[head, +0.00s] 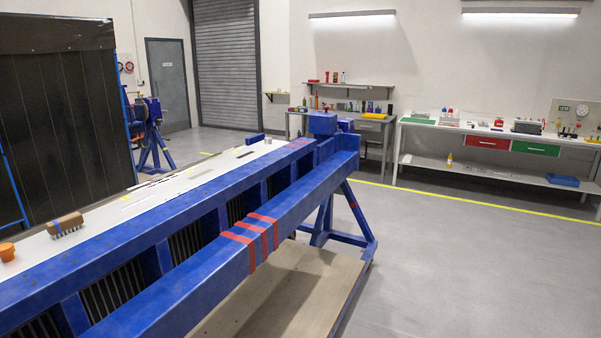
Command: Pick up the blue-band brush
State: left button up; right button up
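The blue-band brush (66,225) lies at the left on the white top of the blue jig. It has a brown wooden block with a blue band across it, and its bristles point down onto the white surface. Nothing is touching it from above. Neither of my grippers shows in the head view, so I cannot see whether they are open or shut.
An orange cup-like object (7,251) stands left of the brush. The blue jig frame (190,236) with red stripes runs along the near side. A dark screen (58,120) stands behind. Workbenches (490,132) line the far wall; the grey floor (470,260) at right is clear.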

aim_at(61, 227)
jog(key=u, duration=1.3)
